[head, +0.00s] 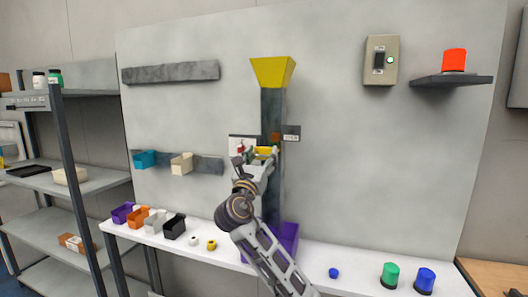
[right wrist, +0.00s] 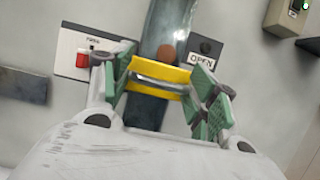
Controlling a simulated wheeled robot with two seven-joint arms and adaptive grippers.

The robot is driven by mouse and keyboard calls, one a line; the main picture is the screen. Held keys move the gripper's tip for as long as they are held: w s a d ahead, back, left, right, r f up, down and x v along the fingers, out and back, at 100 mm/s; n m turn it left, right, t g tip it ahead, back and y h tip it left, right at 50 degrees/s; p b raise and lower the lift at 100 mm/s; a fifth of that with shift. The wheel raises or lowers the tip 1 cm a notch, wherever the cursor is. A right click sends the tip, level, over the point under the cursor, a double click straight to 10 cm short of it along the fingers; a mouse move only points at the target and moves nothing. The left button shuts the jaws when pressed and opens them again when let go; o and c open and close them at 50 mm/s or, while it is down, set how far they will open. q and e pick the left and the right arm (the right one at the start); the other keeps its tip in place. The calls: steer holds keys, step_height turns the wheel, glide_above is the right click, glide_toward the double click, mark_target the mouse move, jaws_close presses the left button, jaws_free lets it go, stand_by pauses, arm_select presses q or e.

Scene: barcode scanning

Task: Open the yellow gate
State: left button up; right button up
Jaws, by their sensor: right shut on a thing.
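The yellow gate (head: 264,151) sits across the dark vertical chute (head: 273,110), below the yellow funnel (head: 272,71). My right gripper (head: 260,156) is at the gate, in front of the chute. In the right wrist view the yellow gate (right wrist: 160,74) lies between the green finger pads of my right gripper (right wrist: 164,84), which is shut on it. An OPEN label (right wrist: 201,59) is on a small plate just right of the chute. A brown-orange round thing (right wrist: 166,52) shows in the chute above the gate. My left gripper is not in view.
A white panel with a red switch (right wrist: 83,60) is close to the left finger. A purple bin (head: 288,238) stands at the chute's foot. Several small bins line the white table (head: 330,253) at left. Green and blue domes (head: 390,274) stand at right.

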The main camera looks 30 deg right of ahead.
steer(key=shift+s+a, duration=0.5)
steer(key=shift+c, duration=0.7)
steer(key=o, duration=1.6)
steer(key=shift+w+a, duration=0.1)
steer(key=shift+w, duration=0.05)
steer(key=shift+o, duration=0.2)
steer(key=shift+s+d+r, duration=0.1)
steer(key=shift+s+d, duration=0.2)
steer(key=shift+s, duration=0.1)
steer(key=shift+w+a, duration=0.2)
steer(key=shift+a, duration=0.1)
steer(key=shift+a+f, duration=0.15)
steer(key=shift+f, duration=0.05)
steer(key=v, duration=1.1)
steer(key=shift+s, duration=0.45)
